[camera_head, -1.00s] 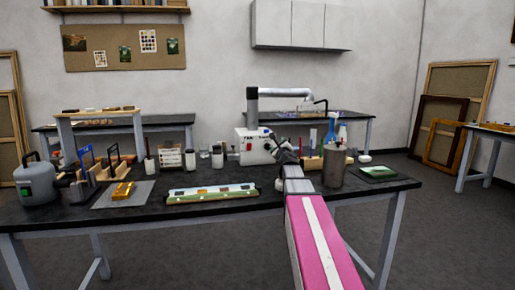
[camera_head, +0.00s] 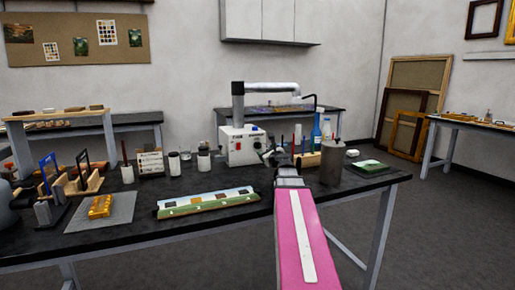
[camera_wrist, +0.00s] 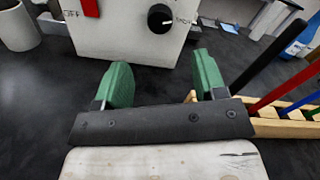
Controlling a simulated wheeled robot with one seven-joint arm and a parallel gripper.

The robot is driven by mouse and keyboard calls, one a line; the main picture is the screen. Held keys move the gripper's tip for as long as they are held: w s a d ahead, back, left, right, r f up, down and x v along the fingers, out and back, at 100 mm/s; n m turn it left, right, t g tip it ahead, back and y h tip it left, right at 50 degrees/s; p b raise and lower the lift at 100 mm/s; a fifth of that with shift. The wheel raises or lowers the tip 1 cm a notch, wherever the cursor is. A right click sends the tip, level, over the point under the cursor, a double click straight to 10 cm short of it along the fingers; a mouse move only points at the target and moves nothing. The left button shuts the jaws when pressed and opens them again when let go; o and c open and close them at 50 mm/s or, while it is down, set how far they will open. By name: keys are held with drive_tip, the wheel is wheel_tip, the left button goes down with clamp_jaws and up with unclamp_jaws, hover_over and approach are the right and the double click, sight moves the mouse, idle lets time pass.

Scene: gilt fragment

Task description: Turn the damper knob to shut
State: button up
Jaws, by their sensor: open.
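The damper knob (camera_wrist: 160,18) is a round black knob with a white mark on the front of a white box (camera_wrist: 125,40). Lettering stands on both sides of it, partly cut off or too blurred to read fully. In the head view the white box (camera_head: 240,146) stands at the back of the dark bench, with a silver duct (camera_head: 270,88) rising from it. My gripper (camera_wrist: 158,75) has two green fingers spread wide with nothing between them. It is short of the knob, which lies ahead and between the finger directions. In the head view my pink and white arm (camera_head: 300,235) reaches toward the box.
A wooden rack with coloured-handled tools (camera_wrist: 285,115) stands close to the right finger.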

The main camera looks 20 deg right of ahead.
sight(258, 146)
drive_tip(key=w, duration=0.9)
drive_tip(key=shift+w+a, duration=0.15)
drive_tip(key=shift+w, duration=0.15)
drive_tip(key=c, duration=0.9)
